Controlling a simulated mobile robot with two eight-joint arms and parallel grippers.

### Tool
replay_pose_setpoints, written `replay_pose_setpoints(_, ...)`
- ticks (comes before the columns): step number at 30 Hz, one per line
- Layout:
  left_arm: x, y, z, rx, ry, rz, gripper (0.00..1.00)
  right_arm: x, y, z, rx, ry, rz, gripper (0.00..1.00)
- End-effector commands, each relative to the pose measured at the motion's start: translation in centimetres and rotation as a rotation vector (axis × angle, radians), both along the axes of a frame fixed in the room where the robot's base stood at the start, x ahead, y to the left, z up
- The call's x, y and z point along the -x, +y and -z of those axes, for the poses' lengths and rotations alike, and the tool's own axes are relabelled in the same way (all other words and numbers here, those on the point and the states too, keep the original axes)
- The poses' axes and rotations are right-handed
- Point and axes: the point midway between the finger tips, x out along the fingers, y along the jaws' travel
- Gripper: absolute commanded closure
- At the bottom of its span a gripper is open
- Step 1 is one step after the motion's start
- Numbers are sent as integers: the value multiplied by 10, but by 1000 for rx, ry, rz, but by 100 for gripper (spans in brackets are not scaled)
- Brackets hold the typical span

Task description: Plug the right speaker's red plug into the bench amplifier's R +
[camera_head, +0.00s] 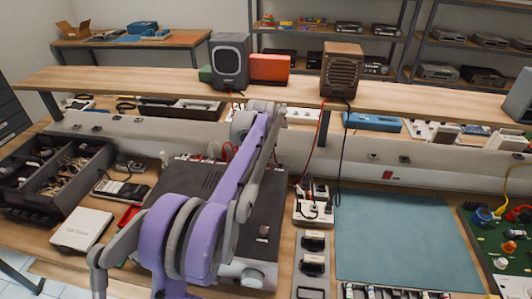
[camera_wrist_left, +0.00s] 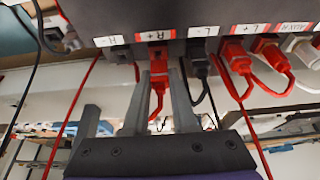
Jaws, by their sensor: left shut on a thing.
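In the left wrist view, the bench amplifier's dark rear panel (camera_wrist_left: 190,18) carries white and red labels. A red plug (camera_wrist_left: 158,58) sits at the socket under the R + label, with its red lead hanging down. My left gripper (camera_wrist_left: 163,82) is shut on this plug from below; I cannot tell how deep it is seated. In the head view, the amplifier (camera_head: 200,178) stands on the bench, partly covered by my purple left arm, and the gripper's fingers are hidden. The brown speaker (camera_head: 342,72) at right on the raised shelf has red and black leads hanging down. My right gripper is not in view.
In the left wrist view, a black plug (camera_wrist_left: 199,62) is beside it at L -, and red plugs (camera_wrist_left: 237,57) stand further right. A dark speaker (camera_head: 230,62) stands on the shelf. A blue-green mat (camera_head: 400,240) right of the amplifier is mostly clear.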

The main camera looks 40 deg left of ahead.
Motion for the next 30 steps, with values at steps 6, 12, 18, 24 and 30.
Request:
replay_pose_setpoints(6, 0, 0, 3, 0, 0, 0, 100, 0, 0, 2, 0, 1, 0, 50)
replay_pose_setpoints(12, 0, 0, 6, 0, 0, 0, 100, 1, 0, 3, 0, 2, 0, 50)
replay_pose_setpoints(18, 0, 0, 8, 0, 0, 0, 100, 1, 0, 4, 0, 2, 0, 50)
replay_pose_setpoints(24, 0, 0, 10, 0, 0, 0, 100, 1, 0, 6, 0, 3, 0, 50)
replay_pose_setpoints(30, 0, 0, 12, 0, 0, 0, 100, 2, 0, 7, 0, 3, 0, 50)
